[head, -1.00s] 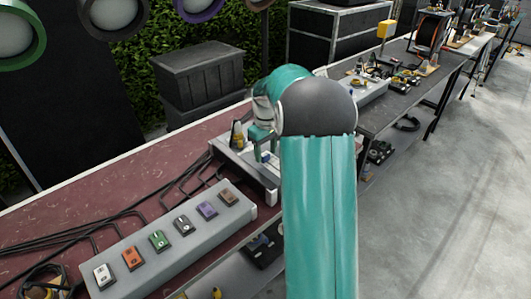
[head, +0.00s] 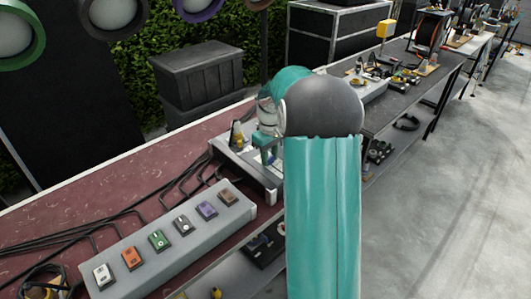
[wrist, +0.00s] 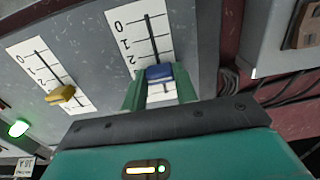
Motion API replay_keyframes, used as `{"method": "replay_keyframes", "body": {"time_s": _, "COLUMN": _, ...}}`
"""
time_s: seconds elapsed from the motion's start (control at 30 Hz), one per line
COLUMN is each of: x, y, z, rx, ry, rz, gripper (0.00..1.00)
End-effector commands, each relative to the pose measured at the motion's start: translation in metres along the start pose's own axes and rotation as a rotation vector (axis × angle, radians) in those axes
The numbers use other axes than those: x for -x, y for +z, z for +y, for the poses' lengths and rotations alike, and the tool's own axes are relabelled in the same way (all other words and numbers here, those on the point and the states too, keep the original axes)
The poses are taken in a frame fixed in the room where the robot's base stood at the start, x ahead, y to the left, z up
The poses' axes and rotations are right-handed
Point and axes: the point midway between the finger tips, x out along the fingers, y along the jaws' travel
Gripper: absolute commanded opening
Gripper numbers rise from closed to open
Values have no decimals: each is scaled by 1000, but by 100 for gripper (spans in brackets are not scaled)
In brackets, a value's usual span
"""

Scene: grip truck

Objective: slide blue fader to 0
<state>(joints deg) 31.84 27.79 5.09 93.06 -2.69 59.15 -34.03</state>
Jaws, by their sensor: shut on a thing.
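The blue fader (wrist: 160,73) shows in the wrist view between the two green fingers of my gripper (wrist: 160,88). The gripper is shut on it. The fader sits on a white scale (wrist: 138,30) marked 0, 1, 2 from the far end, beside about the 2 mark, with the dark slot running on toward 0. The scale's lower part is hidden by my gripper. In the head view my gripper (head: 268,155) is over the grey fader box (head: 235,160), partly hidden by my arm, and the blue fader cannot be made out.
A yellow fader (wrist: 61,95) stands on its own scale to the left, with a lit green button (wrist: 18,128) beyond. A grey switch box (head: 170,240) with several coloured switches lies nearer on the red bench (head: 110,185). Black cables run behind it.

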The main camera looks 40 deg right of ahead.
Motion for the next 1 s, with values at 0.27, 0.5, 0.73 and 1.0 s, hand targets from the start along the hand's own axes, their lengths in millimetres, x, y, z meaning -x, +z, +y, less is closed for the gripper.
{"method": "replay_keyframes", "body": {"time_s": 0.27, "x": 1, "y": 57, "z": 0, "rx": -3, "ry": 0, "rz": -3, "gripper": 0}}
{"method": "replay_keyframes", "body": {"time_s": 0.5, "x": 0, "y": 64, "z": 1, "rx": -3, "ry": 0, "rz": -3, "gripper": 0}}
{"method": "replay_keyframes", "body": {"time_s": 0.73, "x": 0, "y": 65, "z": 1, "rx": -3, "ry": -1, "rz": -6, "gripper": 49}}
{"method": "replay_keyframes", "body": {"time_s": 1.0, "x": 0, "y": 63, "z": 0, "rx": -2, "ry": 0, "rz": -4, "gripper": 51}}
